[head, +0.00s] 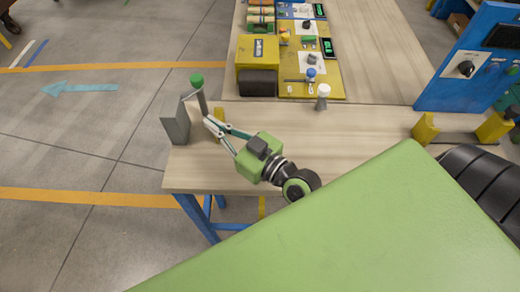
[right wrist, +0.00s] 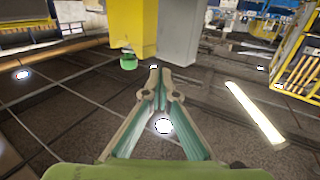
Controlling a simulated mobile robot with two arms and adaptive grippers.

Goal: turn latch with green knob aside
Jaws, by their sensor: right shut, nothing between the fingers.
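The green knob (head: 196,79) stands on a grey stem at the left end of the wooden table, with a thin grey bar between it and a grey upright block (head: 175,120). My right gripper (head: 208,121) is shut and empty, its fingertips just below the knob and to the right of the block. In the right wrist view the knob (right wrist: 128,62) shows left of the shut fingertips (right wrist: 154,72), apart from them in the picture. I cannot tell whether the fingers touch the stem. My left gripper is not in view.
A yellow block (head: 219,116) stands behind the right gripper. A yellow box (head: 257,52) and a yellow board (head: 325,84) with small parts lie farther back. The table right of the gripper (head: 355,130) is clear.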

